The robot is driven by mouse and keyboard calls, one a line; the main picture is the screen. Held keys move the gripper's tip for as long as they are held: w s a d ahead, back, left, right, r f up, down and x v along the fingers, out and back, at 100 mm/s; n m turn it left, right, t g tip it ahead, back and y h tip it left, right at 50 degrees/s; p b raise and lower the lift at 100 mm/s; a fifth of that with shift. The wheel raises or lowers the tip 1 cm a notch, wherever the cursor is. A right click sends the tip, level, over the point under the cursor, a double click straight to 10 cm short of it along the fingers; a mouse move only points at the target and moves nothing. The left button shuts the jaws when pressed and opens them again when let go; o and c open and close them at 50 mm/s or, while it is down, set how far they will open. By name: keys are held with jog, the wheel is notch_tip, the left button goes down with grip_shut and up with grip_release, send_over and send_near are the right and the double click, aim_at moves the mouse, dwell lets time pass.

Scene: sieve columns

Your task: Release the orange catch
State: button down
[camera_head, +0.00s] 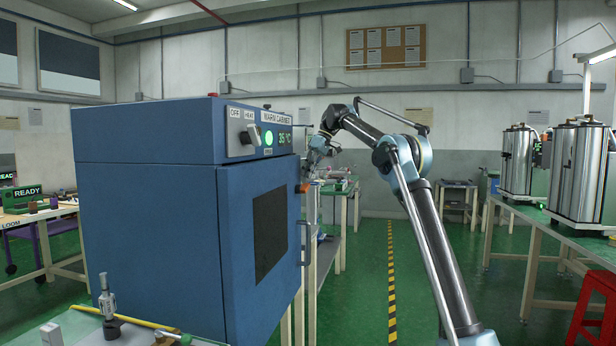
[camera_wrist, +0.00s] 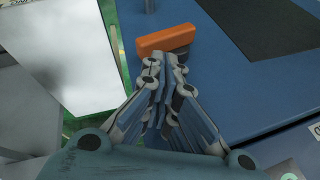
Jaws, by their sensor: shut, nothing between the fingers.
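In the wrist view the catch (camera_wrist: 168,40) is an orange bar beside a dark round part, on the blue surface. My gripper (camera_wrist: 166,62) is shut and empty, its fingertips just below the catch in that view. I cannot tell whether they touch it. The door looks closed.
The cabinet (camera_head: 150,215) has a knob (camera_head: 250,134), a lit green button and a 35 °C display above the door, and a vertical door handle (camera_head: 306,243). Benches stand behind it and at right, with steel columns (camera_head: 576,170). A striped floor line marks a clear aisle.

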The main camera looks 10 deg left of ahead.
jog(key=shift+w+d+r, duration=0.2)
jog(key=shift+r, duration=0.3)
jog(key=w+d+r, duration=0.1)
jog(key=w+d, duration=0.5)
jog(key=d, duration=0.5)
jog(key=shift+w+r, duration=0.25)
jog(key=shift+w, duration=0.15)
